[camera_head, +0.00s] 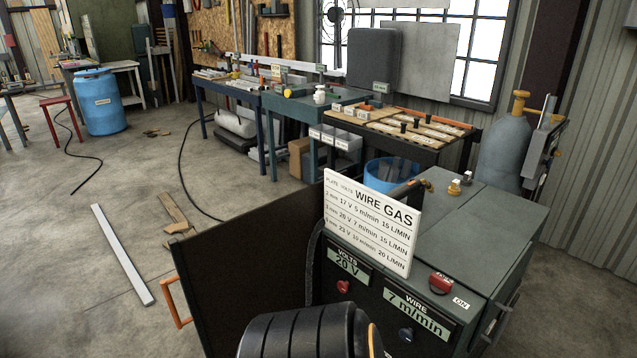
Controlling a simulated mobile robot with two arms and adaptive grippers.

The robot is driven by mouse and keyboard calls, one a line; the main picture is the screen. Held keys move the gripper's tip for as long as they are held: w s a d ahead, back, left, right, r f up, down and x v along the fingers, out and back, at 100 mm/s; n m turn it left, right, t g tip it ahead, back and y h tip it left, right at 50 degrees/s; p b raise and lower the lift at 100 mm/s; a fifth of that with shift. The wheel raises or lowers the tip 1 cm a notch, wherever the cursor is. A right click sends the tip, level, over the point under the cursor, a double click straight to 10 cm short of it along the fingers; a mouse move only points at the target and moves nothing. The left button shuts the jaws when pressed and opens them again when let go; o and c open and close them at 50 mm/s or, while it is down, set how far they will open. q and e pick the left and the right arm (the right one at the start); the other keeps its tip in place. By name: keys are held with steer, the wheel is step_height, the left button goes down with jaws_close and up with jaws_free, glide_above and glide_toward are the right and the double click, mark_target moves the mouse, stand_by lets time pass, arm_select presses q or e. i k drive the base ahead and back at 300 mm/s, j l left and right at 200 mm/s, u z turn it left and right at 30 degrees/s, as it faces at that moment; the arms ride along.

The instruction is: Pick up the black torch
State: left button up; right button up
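The black torch cannot be made out with certainty. A short dark bar (403,189) shows on top of the grey-green welding machine (460,220), partly hidden behind the white settings sign; I cannot tell if it is the torch. A black hose (312,262) hangs down the machine's left side beside a dark panel. A large black ribbed part with an orange edge comes in at the bottom middle, very close to the camera; I cannot tell what it is. Neither of my grippers shows.
The white sign (370,222) stands at the machine's front edge, above its red and dark knobs. A dark panel (250,265) with an orange handle stands left of it. A gas cylinder (503,150) is behind right.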

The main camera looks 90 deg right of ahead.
mark_target(411, 187)
steer(key=j+z, duration=0.15)
steer(key=z, duration=1.3)
steer(key=i+j, duration=0.05)
